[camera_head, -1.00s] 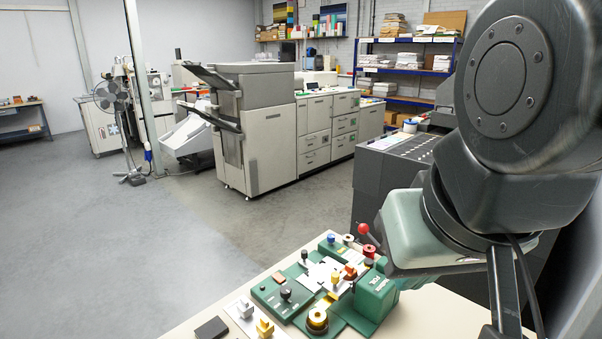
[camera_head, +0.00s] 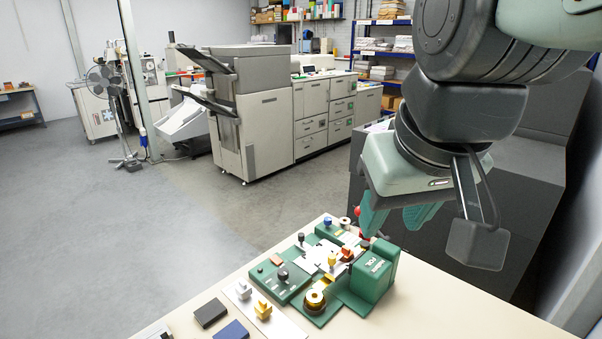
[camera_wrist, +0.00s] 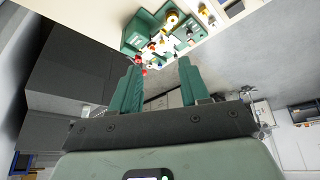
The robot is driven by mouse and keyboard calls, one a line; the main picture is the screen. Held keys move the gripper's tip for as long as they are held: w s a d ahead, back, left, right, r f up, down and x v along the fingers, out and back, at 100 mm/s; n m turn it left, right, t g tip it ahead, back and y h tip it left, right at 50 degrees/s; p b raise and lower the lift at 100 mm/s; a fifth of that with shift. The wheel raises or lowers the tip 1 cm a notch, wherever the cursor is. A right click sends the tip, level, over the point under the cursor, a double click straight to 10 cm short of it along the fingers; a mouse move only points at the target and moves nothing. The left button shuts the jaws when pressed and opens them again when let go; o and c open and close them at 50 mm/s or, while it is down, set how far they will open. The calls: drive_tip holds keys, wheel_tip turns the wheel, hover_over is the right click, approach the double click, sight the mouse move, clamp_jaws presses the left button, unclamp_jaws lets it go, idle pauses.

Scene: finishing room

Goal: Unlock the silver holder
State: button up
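The green fixture (camera_head: 372,276) stands on the cream table, with black, yellow, blue and orange knobs and a brass roll (camera_head: 314,299). A silver-white plate (camera_head: 313,256) lies in its middle; I cannot tell for sure whether this is the silver holder. A red ball knob (camera_head: 358,211) sits at its far side, partly behind my finger. My gripper (camera_head: 398,215) has green fingers, spread apart and empty, and hangs above and behind the fixture. In the wrist view my fingers (camera_wrist: 160,65) point toward the fixture (camera_wrist: 137,32), apart from it.
A pale plate with a silver block (camera_head: 243,290) and a gold block (camera_head: 262,309) lies left of the fixture. A dark block (camera_head: 210,313) and a blue block (camera_head: 232,331) lie nearby. The table's right front (camera_head: 430,316) is clear. A dark cabinet stands behind my gripper.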

drive_tip(key=shift+o, duration=0.2)
drive_tip(key=w+f+n+g, duration=0.1)
drive_tip(key=w+n, duration=0.1)
drive_tip(key=w, duration=0.9)
drive_tip(key=shift+w+a+f+n+g, duration=0.2)
drive_tip(key=shift+f+n+g, duration=0.1)
drive_tip(key=shift+n, duration=0.1)
drive_tip(key=n+g, duration=0.3)
drive_tip(key=n, duration=0.3)
hover_over(332, 256)
wheel_tip(332, 256, down, 22)
wheel_tip(332, 256, down, 11)
drive_tip(key=shift+f, duration=0.1)
clamp_jaws()
